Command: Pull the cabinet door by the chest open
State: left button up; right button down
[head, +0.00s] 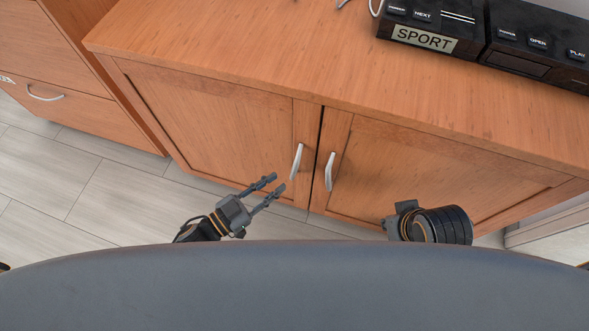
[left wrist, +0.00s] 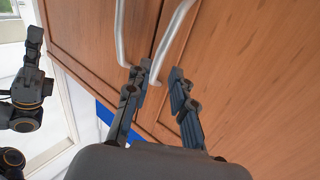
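The cabinet door by the chest (head: 215,125) is the left of two wooden doors and looks shut. Its pale curved handle (head: 297,161) stands upright near the middle seam. My left gripper (head: 272,185) is open, just below and left of that handle. In the left wrist view, the lower end of this handle (left wrist: 172,40) shows between or just beyond my spread fingertips (left wrist: 157,78); contact cannot be told. My right gripper (head: 405,208) is in front of the right door, mostly hidden by its own wrist; its fingers cannot be made out.
The right door (head: 440,175) has its own handle (head: 329,171) close to the left one. The wooden chest (head: 40,50) with a drawer handle (head: 45,93) stands at left. Black media boxes (head: 432,30) sit on the cabinet top (head: 250,45). Tiled floor (head: 110,205) is clear at left.

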aim_at(292, 172)
pick_arm(q)
jog(key=x, duration=0.7)
jog(key=shift+b, duration=0.4)
grip_shut()
